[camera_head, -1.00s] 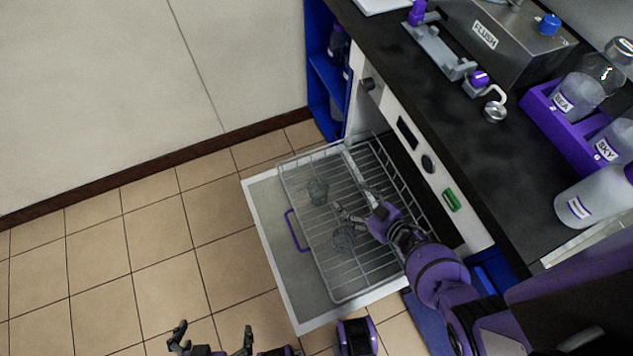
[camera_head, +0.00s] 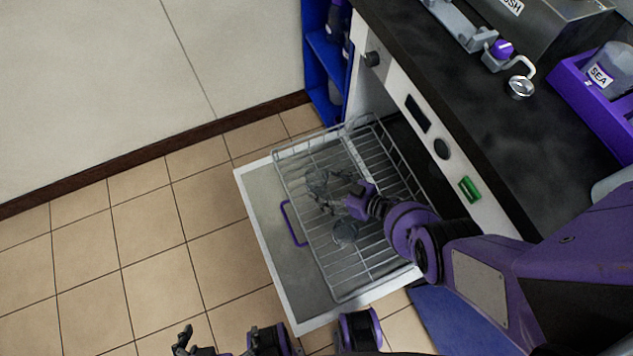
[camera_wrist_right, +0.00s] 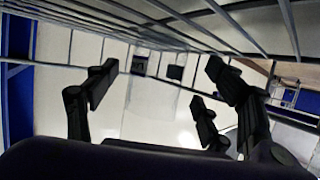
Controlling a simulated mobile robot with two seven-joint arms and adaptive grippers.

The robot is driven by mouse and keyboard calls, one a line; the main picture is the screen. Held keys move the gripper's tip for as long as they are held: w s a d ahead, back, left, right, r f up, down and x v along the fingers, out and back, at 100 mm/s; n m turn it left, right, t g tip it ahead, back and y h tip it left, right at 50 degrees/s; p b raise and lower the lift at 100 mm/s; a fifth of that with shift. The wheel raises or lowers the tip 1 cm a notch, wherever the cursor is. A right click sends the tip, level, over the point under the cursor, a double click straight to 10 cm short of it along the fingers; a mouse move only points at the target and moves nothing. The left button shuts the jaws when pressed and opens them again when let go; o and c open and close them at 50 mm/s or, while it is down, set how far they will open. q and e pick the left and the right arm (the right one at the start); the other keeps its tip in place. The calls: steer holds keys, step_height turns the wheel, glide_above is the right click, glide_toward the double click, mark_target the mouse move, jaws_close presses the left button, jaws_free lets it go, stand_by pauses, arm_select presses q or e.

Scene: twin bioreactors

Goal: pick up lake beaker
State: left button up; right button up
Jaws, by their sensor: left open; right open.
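Two clear glass beakers stand in the wire rack (camera_head: 372,272) of the pulled-out drawer. The farther beaker (camera_head: 316,179) is beside the fingers of my right gripper (camera_head: 337,194); the nearer beaker (camera_head: 345,233) is just below that gripper in the picture. No label is readable, so I cannot tell which is the lake beaker. My left gripper (camera_head: 187,342) is open at the bottom edge, partly cut off, far from the rack.
The black counter (camera_head: 455,90) rises to the right, holding a purple bottle rack (camera_head: 590,108). A blue shelf (camera_head: 325,70) stands behind. The tiled floor at left is clear.

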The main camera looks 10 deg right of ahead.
steer(key=shift+x, duration=0.85)
steer(key=shift+w+r, duration=0.1)
steer(key=shift+r, duration=0.1)
steer(key=c, duration=1.3)
steer(key=shift+r, duration=0.1)
